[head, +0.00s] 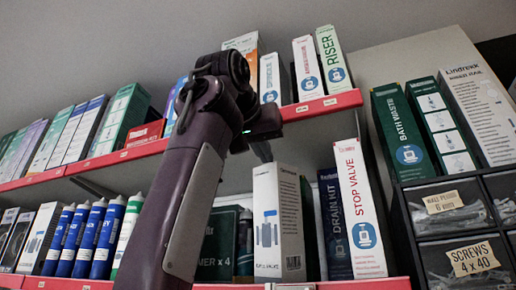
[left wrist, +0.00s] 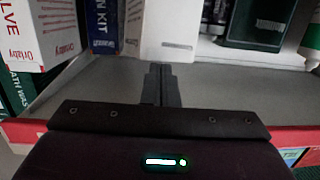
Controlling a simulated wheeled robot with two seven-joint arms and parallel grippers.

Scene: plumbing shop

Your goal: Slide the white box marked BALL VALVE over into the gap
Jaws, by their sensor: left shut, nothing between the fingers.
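My left gripper (head: 265,122) is in front of the shelving, just below the upper shelf's red edge, shut and empty. In the left wrist view the shut fingers (left wrist: 160,84) point at a white box (left wrist: 169,28). This appears to be the white box (head: 277,222) on the lower shelf; I cannot tell whether they touch. The words BALL VALVE are not legible on any box. A narrow white box with red lettering (head: 308,68) stands on the upper shelf; its words are too small to read surely. My right gripper is not in view.
A navy DRAIN KIT box (head: 335,225) and a white STOP VALVE box (head: 359,210) stand right of the lower white box. Blue-bodied tubes (head: 84,240) stand to its left. The upper shelf (head: 322,106) overhangs. Drawers (head: 450,210) stand at right.

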